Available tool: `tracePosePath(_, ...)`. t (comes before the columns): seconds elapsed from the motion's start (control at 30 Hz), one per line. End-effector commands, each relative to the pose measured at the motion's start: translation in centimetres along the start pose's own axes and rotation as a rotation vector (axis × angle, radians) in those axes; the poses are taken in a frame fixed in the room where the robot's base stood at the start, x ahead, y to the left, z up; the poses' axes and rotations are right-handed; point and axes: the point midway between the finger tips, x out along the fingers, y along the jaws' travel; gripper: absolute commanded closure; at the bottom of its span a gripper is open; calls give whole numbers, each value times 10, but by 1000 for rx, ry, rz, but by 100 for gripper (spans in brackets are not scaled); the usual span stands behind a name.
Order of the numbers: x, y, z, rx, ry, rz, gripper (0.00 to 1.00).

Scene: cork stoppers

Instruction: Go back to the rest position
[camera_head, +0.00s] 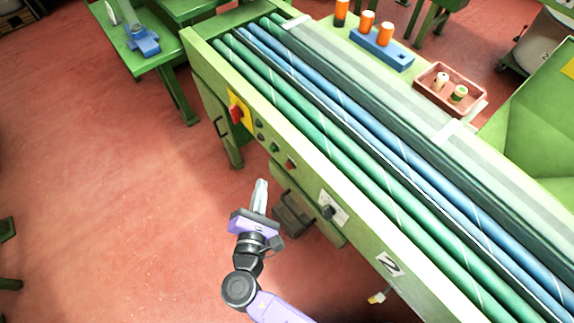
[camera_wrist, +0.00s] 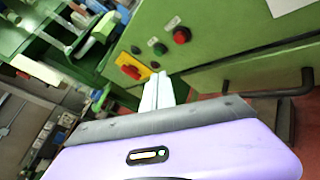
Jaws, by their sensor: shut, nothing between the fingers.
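My gripper (camera_head: 261,184) is shut and empty, held in front of the green machine's (camera_head: 225,75) control side, above the red floor. In the wrist view my gripper's fingers (camera_wrist: 157,84) point toward the machine's green panel, near a yellow plate with a red switch (camera_wrist: 131,67). I cannot tell the exact gap between the fingertips and the panel.
Green and blue rollers (camera_head: 340,125) run along the machine's top. Behind them are a blue block (camera_head: 369,50) with orange-topped pieces and a brownish tray (camera_head: 436,97) holding small round pieces. A green table (camera_head: 165,50) stands at upper left. The red floor (camera_head: 110,200) at left is clear.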

Motion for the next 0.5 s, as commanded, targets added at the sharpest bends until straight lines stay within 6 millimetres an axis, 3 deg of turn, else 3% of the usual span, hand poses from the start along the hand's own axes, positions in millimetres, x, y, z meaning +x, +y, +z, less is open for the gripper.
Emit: tracePosePath(0.5,0,3,-3,32,12,11,100)
